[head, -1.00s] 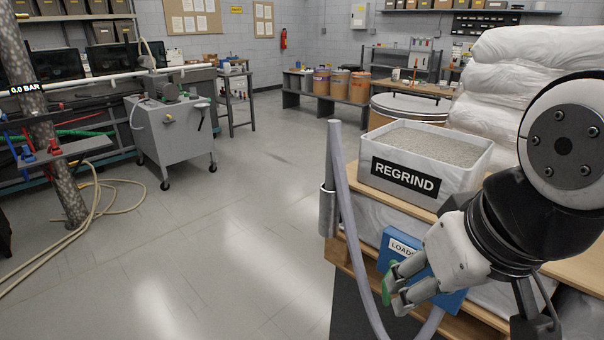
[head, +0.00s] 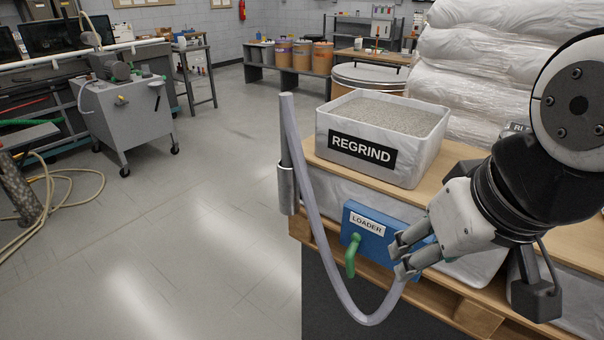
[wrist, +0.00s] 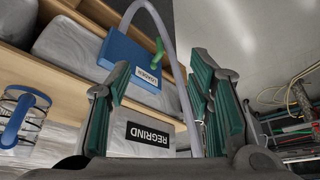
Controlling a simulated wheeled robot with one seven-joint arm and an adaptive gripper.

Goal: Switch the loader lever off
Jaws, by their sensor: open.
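The blue loader box (head: 372,232), labelled LOADER, is on the side of the pallet stack below the regrind bin. Its green lever (head: 351,256) points down from the left part of the box face in the head view. My gripper (head: 400,256) is to the right of the lever in that view, in front of the box's right part, which it partly hides. In the wrist view the box (wrist: 128,58) and lever (wrist: 158,52) show beyond the fingers. My gripper (wrist: 160,78) is open there, with nothing between its green pads.
A clear hose (head: 318,230) loops from a metal holder (head: 287,188) down in front of the box. The REGRIND bin (head: 420,163) stands on the wooden board above. White sacks (head: 480,65) are piled behind. The floor at left is clear up to a grey cart (head: 125,120).

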